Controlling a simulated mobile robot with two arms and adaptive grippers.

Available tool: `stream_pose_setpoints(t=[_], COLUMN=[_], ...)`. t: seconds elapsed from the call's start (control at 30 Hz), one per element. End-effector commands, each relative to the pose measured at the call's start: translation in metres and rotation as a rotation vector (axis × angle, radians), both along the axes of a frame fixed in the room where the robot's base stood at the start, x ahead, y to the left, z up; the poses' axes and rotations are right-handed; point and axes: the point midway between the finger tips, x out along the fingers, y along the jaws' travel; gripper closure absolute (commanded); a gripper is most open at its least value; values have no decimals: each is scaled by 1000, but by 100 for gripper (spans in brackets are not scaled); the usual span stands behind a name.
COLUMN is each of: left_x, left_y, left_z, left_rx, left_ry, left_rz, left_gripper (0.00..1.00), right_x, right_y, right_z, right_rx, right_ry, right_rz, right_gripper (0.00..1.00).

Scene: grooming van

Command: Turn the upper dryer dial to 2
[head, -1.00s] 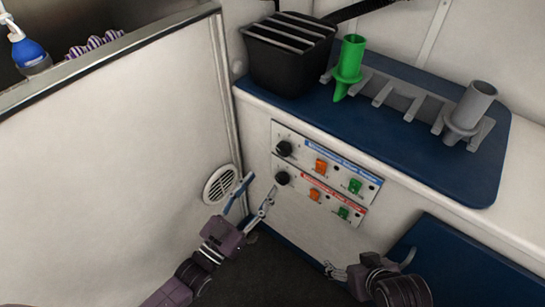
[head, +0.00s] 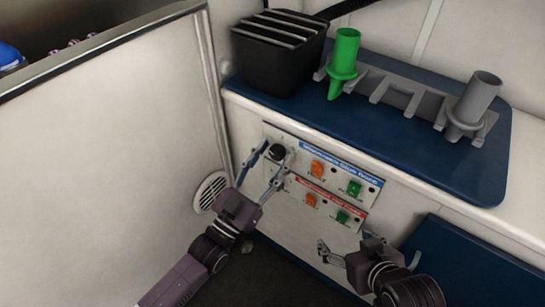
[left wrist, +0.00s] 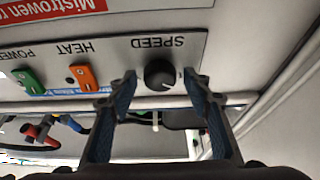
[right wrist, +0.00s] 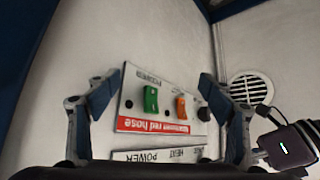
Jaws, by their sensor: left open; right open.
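The upper dryer dial (head: 277,152) is a black round knob at the left of the blue-labelled panel. It also shows in the left wrist view (left wrist: 158,74), upside down, beside the word SPEED; I cannot read its setting. My left gripper (head: 268,160) is open at the dial. In the left wrist view its fingertips (left wrist: 161,88) lie on either side of the knob, with gaps showing. The lower dial is hidden behind the left gripper in the head view. My right gripper (head: 346,246) is open and empty, low and right of the panels.
The upper panel has an orange switch (head: 317,169) and a green switch (head: 354,187). The red-labelled lower panel (right wrist: 160,126) sits close below. A side wall (head: 110,150) with a round vent (head: 210,191) stands left. A black bin (head: 277,50) and nozzle rack (head: 400,85) are on the counter above.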

Motion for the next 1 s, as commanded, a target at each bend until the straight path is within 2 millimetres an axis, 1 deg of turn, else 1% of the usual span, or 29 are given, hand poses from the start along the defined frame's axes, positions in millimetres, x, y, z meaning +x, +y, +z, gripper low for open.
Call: stream_pose_setpoints(t=[0.17, 0.53, 0.87, 0.93, 1.0], left_x=[0, 0, 0, 0, 0], left_y=[0, 0, 1, 1, 1], left_z=[0, 0, 1, 1, 1], left_rx=[0, 0, 43, 70, 104], left_ry=[0, 0, -31, -51, -74], left_rz=[0, 0, 0, 0, 0], left_gripper=[54, 95, 95, 95, 95], right_x=[0, 0, -4, -9, -19], right_y=[0, 0, -1, -3, -7], right_z=[0, 0, -2, -5, -12], right_rx=[0, 0, -4, -9, -19], right_ry=[0, 0, 22, 47, 90], right_rz=[0, 0, 0, -2, -8], right_gripper=[26, 26, 26, 26, 26])
